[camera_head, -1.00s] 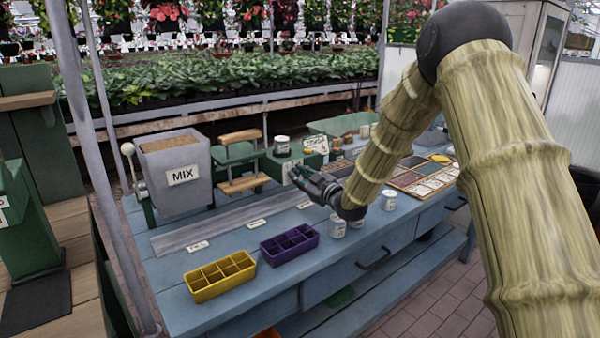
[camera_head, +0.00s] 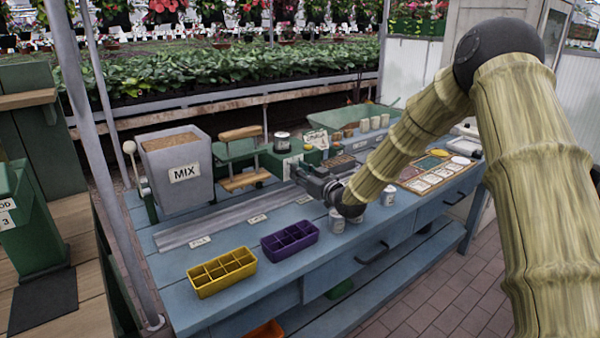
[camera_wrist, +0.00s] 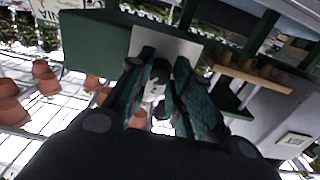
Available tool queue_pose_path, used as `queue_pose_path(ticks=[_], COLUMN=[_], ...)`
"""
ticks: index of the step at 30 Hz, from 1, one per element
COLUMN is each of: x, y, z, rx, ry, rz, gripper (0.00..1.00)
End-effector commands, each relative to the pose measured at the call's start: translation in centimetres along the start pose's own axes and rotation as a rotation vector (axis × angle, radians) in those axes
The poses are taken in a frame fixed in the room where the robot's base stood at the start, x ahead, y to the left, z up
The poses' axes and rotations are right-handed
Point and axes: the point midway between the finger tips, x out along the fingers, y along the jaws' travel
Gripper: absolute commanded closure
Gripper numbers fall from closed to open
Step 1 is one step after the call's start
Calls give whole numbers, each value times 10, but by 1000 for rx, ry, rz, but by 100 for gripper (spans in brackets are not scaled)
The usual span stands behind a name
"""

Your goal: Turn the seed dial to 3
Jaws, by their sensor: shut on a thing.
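The green seed unit (camera_head: 276,162) stands on the blue bench beside the mixer, with a dark-lidded jar on top. In the wrist view its green body (camera_wrist: 92,42) carries a pale plate (camera_wrist: 180,45). My gripper (camera_head: 297,172) is at the front of this unit. The fingers hide most of the knob. I cannot read a number or pointer on it.
A grey hopper marked MIX (camera_head: 181,172) stands to the left, with a green press (camera_head: 240,155) between. Yellow (camera_head: 222,285) and purple (camera_head: 290,250) cell trays lie at the bench front. Terracotta pots (camera_wrist: 42,75) show in the wrist view.

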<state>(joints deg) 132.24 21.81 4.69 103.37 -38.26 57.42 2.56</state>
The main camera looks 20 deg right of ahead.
Motion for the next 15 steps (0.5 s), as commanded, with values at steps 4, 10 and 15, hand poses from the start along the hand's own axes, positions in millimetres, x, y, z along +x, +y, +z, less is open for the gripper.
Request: queue_pose_path(ticks=[4,10,15], x=[0,0,0], y=[1,1,0], z=[1,1,1], rx=[3,2,1], ry=[-1,-1,-1], rz=[1,1,1], gripper=[100,100,55])
